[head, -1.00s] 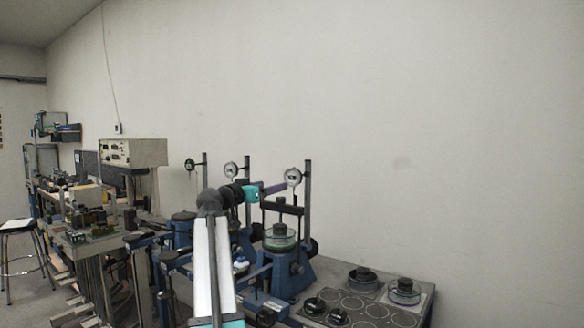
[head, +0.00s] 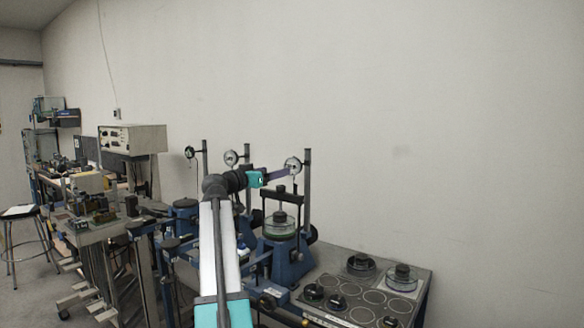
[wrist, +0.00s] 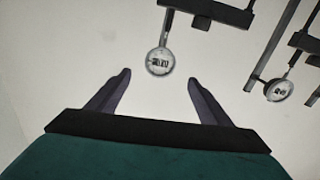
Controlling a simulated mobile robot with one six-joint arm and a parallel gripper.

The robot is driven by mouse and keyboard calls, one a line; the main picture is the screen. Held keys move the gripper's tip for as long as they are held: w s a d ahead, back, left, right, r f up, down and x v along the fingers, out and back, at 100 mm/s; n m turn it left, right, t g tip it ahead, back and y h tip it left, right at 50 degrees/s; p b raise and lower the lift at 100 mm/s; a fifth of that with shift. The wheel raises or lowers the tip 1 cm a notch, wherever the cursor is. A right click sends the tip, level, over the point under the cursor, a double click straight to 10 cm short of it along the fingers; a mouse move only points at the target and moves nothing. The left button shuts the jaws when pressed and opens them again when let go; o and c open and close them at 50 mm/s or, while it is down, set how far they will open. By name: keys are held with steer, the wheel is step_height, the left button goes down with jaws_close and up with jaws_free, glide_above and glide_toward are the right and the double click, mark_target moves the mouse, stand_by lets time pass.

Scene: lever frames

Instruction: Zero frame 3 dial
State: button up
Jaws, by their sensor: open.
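Three dials on upright posts show in the head view: a left dial (head: 189,152), a middle dial (head: 230,158) and a right dial (head: 292,164) above the nearest blue lever frame (head: 287,255). No frame numbers can be read. My gripper (head: 281,172) is at the right dial, partly overlapping it. In the wrist view my gripper (wrist: 160,78) is open and empty. A round white-faced dial (wrist: 160,62) shows between and just beyond its fingertips; contact cannot be told. Its reading is too small to make out. A second dial (wrist: 279,89) hangs further right.
A dark crossbar (wrist: 207,10) and a post (wrist: 270,45) stand near the dials. A board with round recesses (head: 365,303) holds dark weights to the right. A bench instrument (head: 131,138) and a stool (head: 20,212) are at the left.

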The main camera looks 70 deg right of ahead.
mark_target(291, 167)
steer(key=p+x, duration=0.3)
steer(key=x, duration=0.7)
steer(key=shift+d+r, duration=0.1)
steer(key=shift+d, duration=0.2)
steer(key=shift+x, duration=0.95)
steer(key=shift+s, duration=0.1)
steer(key=c, duration=1)
